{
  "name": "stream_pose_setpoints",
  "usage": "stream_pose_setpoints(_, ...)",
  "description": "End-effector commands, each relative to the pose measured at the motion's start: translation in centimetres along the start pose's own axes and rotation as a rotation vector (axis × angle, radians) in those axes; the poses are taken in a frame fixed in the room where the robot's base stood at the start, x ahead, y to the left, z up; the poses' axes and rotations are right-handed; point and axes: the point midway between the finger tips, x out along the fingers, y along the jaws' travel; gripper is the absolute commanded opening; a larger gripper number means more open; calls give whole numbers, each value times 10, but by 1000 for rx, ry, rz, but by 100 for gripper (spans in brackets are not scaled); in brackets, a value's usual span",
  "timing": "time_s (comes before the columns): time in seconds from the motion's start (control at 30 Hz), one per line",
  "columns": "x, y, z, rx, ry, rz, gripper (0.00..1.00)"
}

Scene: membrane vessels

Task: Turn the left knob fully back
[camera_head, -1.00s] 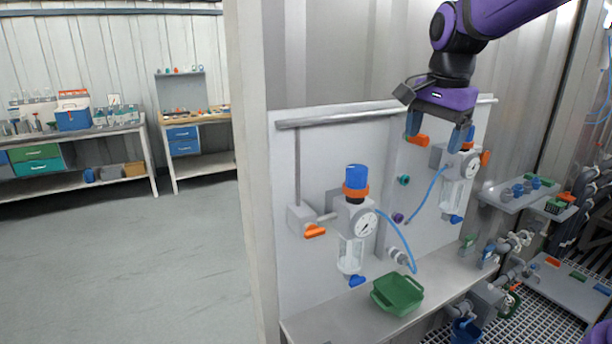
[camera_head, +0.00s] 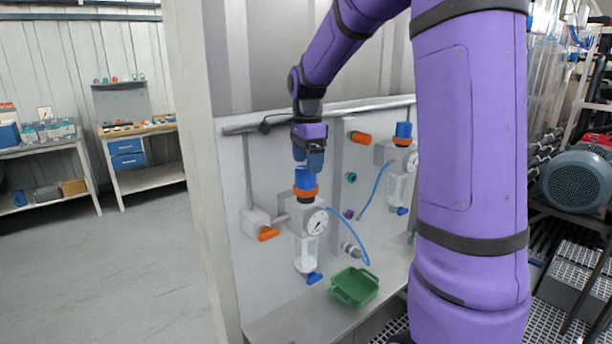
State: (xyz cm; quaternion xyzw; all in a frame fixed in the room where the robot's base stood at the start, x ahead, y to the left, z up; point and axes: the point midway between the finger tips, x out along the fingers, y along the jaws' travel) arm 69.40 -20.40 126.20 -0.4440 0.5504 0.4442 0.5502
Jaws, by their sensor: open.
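The left knob (camera_head: 305,180) is a blue cap with an orange ring (camera_head: 305,193) below it. It tops the left regulator, which has a round gauge (camera_head: 315,221) and a clear bowl (camera_head: 306,254) on the white panel. My gripper (camera_head: 308,160) points down just above the left knob, with its fingers close to the knob's top. The fingers are open; whether they touch the knob I cannot tell.
A green tray (camera_head: 354,287) sits on the ledge (camera_head: 300,322) below the panel. A blue hose (camera_head: 346,227) curves from the left regulator. An orange handle (camera_head: 268,234) is at its left. A grey rail (camera_head: 350,110) runs behind my wrist. My arm hides the right side.

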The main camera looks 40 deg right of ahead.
Motion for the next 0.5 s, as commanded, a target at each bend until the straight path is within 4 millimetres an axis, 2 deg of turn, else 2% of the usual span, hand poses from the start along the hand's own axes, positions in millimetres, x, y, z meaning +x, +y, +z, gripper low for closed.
stream_pose_setpoints(0.2, 31, 0, -1, 1, 0, 3, 80)
stream_pose_setpoints(0.5, 43, 0, 0, 0, 0, 0, 80)
